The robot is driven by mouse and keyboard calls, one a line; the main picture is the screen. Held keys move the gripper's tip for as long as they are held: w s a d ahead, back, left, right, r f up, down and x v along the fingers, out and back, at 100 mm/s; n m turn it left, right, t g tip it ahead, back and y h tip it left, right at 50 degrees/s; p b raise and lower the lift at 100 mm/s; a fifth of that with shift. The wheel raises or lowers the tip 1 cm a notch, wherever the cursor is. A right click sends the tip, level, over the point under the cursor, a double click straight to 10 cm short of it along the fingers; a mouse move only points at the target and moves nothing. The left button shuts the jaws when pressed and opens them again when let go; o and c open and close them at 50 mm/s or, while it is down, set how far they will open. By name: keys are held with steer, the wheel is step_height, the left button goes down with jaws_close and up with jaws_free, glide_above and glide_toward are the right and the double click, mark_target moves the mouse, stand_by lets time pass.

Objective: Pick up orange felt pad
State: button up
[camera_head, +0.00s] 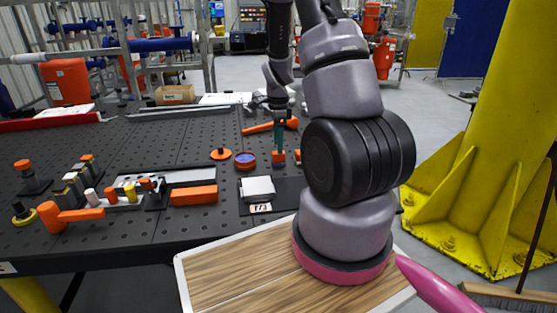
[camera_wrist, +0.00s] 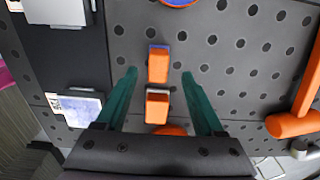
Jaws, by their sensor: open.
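Two small orange pieces lie on the black perforated table between my fingers in the wrist view. One orange piece (camera_wrist: 158,67) has a blue far edge; the other orange piece (camera_wrist: 157,108) has a pale edge. I cannot tell for sure which is the orange felt pad. In the head view an orange piece (camera_head: 279,158) shows just under my fingertips. My gripper (camera_wrist: 159,73), also in the head view (camera_head: 279,149), is open, its green fingers pointing down on either side of the pieces. I see nothing held. A rounded orange part (camera_wrist: 170,130) is partly hidden by my gripper.
An orange-headed hammer (camera_wrist: 296,118) lies to the right. A grey block (camera_head: 258,187) sits on a dark plate to the left. A blue-topped orange disc (camera_head: 245,160) is nearby. Several tools and an orange block (camera_head: 194,195) stand farther left. A yellow column (camera_head: 480,130) rises at right.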

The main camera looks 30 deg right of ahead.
step_height(320, 180, down, 4)
steer(key=shift+s+f, duration=0.15)
steer(key=shift+f, duration=0.1)
steer(key=shift+c, duration=0.3)
jaws_close()
step_height(320, 180, up, 10)
steer(key=shift+r, duration=0.1)
steer(key=c, duration=0.6)
jaws_free()
jaws_close()
